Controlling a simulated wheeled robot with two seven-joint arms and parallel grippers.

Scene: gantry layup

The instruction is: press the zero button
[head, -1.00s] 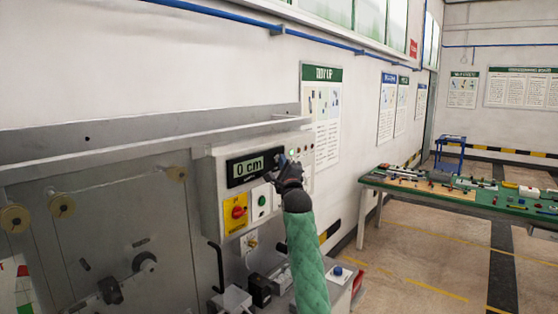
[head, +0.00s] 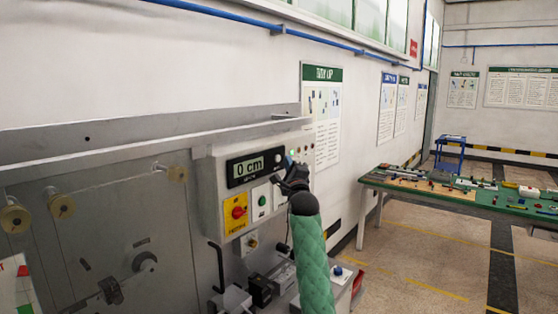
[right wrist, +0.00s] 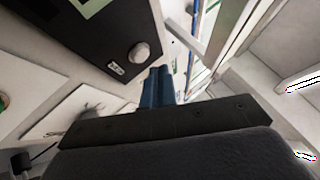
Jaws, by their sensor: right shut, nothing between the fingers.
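The display unit (head: 249,168) on the grey control box reads "0 cm". A round grey button (head: 278,159) sits at the unit's right end; I take it for the zero button. My right gripper (head: 290,163) is shut and empty, just right of the button. Its blue fingers (right wrist: 159,72) are below and right of the button in the wrist view, apart from it in the picture. My left gripper is not in view.
Indicator lights (head: 305,150) sit right of my gripper. A green workbench (head: 390,189) with tools stands at the right, with open floor before it.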

